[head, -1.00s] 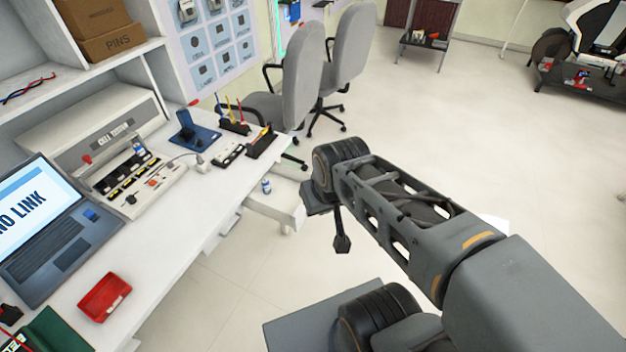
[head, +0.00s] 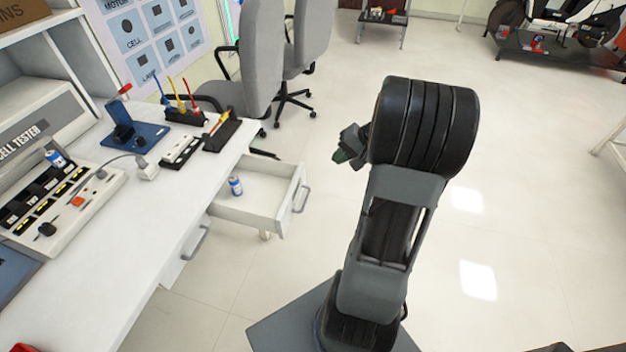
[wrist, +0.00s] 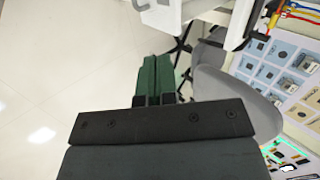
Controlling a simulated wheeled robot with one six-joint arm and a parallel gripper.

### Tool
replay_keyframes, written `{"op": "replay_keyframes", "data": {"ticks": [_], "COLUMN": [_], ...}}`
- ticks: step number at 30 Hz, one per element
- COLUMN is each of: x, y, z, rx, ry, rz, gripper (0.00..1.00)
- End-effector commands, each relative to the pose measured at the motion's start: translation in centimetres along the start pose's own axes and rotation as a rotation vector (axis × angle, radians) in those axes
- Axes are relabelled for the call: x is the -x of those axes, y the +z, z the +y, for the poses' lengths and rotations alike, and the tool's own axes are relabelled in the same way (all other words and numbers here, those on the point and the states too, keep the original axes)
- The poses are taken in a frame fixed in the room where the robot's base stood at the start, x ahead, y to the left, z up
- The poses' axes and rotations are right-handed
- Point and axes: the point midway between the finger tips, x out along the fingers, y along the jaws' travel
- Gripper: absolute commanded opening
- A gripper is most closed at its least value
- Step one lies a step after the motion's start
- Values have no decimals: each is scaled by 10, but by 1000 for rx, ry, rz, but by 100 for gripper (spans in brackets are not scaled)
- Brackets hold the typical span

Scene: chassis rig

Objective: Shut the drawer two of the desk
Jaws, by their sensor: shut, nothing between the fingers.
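A white drawer (head: 291,207) stands pulled out from the far end of the desk (head: 150,218) in the head view. Its grey handle (head: 302,199) faces right, toward my arm. A small blue and white cell (head: 236,186) is inside it. My gripper (head: 345,153) is up and to the right of the drawer front, apart from it, and partly hidden by my wrist. In the wrist view its two green fingers (wrist: 156,78) are together and empty. A white drawer-like part (wrist: 167,14) with a grey handle shows beyond the fingertips at the top.
Another drawer handle (head: 195,243) sits flush along the desk's near side. Grey chairs (head: 262,55) stand behind the open drawer. A cell tester (head: 60,180), a blue stand (head: 135,138) and tool holders are on the desktop.

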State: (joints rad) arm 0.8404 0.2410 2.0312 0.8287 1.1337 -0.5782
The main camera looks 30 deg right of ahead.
Motion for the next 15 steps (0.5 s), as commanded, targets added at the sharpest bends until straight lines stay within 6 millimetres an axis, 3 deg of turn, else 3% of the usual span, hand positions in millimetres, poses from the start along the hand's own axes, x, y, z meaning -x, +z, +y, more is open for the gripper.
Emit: {"op": "replay_keyframes", "data": {"ticks": [1,5,10,15], "x": [-4,-6,-24,-56], "y": [-9,-22,-26,-28], "z": [19,38,40,38], "rx": [-29,-62,-69,-69], "ry": [-29,-76,-89,-88], "rz": [20,56,65,63], "gripper": [0,0,0,0]}}
